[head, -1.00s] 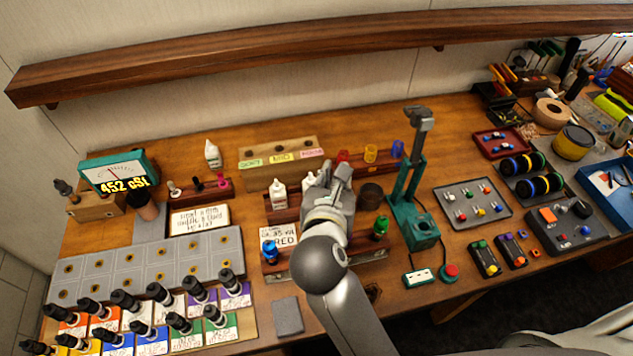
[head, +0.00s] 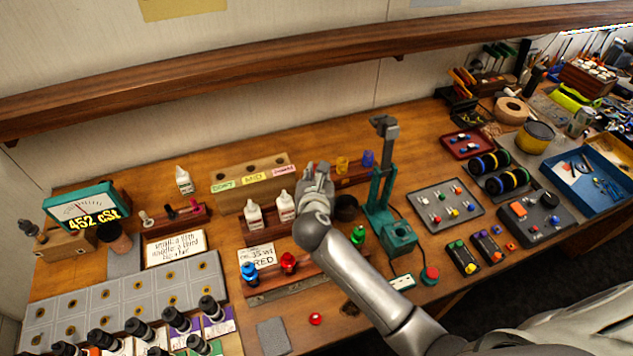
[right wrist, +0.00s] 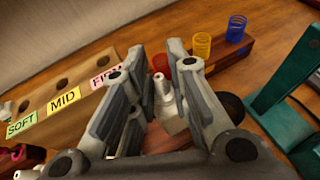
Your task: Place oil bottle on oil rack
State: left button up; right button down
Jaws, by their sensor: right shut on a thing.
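My right gripper (head: 318,170) reaches over the bench at the right end of a low dark wooden rack (head: 262,234). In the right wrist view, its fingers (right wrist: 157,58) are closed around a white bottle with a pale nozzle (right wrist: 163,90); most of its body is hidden. The fingers hide this bottle in the head view. Two similar white bottles (head: 253,214) (head: 285,207) stand upright in the low rack to the left. Behind is a wooden block (head: 228,200) with holes labelled SOFT, MID and FIRM. Another white bottle (head: 184,181) stands alone at back left. My left gripper is not seen.
A teal press (head: 380,195) stands close right of my right gripper. Coloured springs (head: 342,164) stand behind it. A front rack holds blue (head: 249,273), red (head: 288,263) and green (head: 358,236) pieces. A long shelf (head: 230,68) crosses above the bench.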

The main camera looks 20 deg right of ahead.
jog(key=shift+f, duration=1.2)
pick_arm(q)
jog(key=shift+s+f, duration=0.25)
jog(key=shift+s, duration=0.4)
pick_arm(e)
jog(key=shift+s, duration=0.1)
pick_arm(q)
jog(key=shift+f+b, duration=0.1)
jog(key=shift+b, duration=0.2)
pick_arm(e)
jog(key=shift+f, duration=0.15)
jog(key=c, duration=1.4)
grip_release()
jog(key=shift+o, duration=0.2)
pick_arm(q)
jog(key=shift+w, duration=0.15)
